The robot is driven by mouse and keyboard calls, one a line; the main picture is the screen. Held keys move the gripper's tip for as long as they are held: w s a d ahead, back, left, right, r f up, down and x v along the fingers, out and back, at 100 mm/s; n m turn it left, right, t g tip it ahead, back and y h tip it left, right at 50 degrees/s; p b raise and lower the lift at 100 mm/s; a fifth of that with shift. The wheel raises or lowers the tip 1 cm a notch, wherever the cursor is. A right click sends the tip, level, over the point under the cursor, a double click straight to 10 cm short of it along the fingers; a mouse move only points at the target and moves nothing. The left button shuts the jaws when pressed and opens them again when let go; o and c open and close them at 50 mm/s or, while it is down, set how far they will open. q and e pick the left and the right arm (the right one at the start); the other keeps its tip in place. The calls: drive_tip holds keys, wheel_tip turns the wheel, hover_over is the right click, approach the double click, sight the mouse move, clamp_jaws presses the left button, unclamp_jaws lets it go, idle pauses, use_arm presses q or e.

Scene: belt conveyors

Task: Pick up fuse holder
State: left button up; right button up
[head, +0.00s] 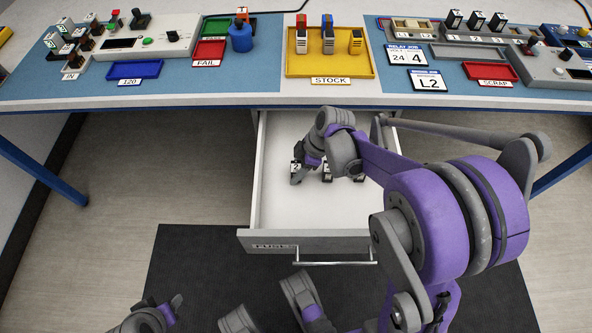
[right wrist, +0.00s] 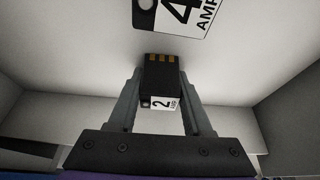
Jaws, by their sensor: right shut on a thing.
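A black fuse holder with gold contacts and a white "2 AMP" label (right wrist: 160,80) is between the fingers of my right gripper (right wrist: 161,105) in the right wrist view. The gripper is shut on it. In the head view this fuse holder (head: 295,167) shows at the fingertips of my right gripper (head: 299,176), inside the open drawer (head: 276,205). More fuse holders (head: 327,174) show beside it, partly hidden by my arm. My left gripper (head: 163,310) is low at the left, outside the drawer; its jaw opening is unclear.
A white "4 AMP" label (right wrist: 183,14) is at the top of the right wrist view. The drawer front (head: 290,243) has a handle. Above the drawer is the bench with a yellow STOCK tray (head: 300,70), a red FAIL tray (head: 207,52) and a red SCRAP tray (head: 490,73).

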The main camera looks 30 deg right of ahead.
sight(296, 166)
clamp_jaws()
wheel_tip(296, 166, up, 10)
drive_tip(key=p, duration=0.3)
drive_tip(key=shift+p, duration=0.3)
